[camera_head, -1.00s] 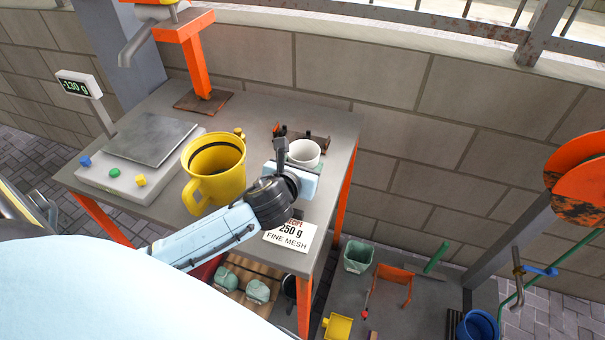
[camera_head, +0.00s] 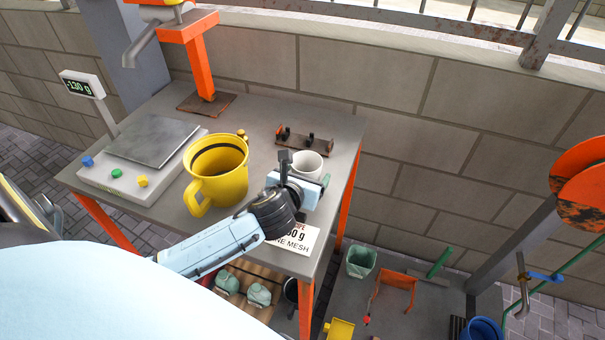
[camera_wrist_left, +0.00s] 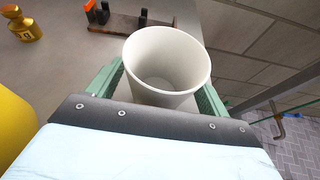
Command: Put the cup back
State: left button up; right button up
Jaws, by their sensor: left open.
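The white cup (camera_head: 309,161) is upright near the right edge of the grey table (camera_head: 262,112), just in front of a small rack. Its base is hidden by my gripper, so its contact with the tabletop does not show. My left gripper (camera_head: 306,174) is open, with one finger on each side of the cup. In the left wrist view the cup (camera_wrist_left: 168,62) stands between the green fingers (camera_wrist_left: 160,92), its open rim up and its inside empty. My right gripper is in neither view.
A yellow pitcher (camera_head: 222,182) stands left of my gripper. The small rack (camera_head: 308,143) with dark clips lies behind the cup. A scale (camera_head: 118,172) reading -130 g is farther left. A brass weight (camera_wrist_left: 24,27) and a printed card (camera_head: 303,240) are also near.

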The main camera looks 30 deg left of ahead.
pick_arm(q)
jog(key=p+v, duration=0.2)
jog(key=v, duration=0.9)
jog(key=shift+s+r, duration=0.1)
jog(key=shift+s, duration=0.05)
jog(key=shift+s+d+r, duration=0.15)
jog(key=shift+s, duration=0.2)
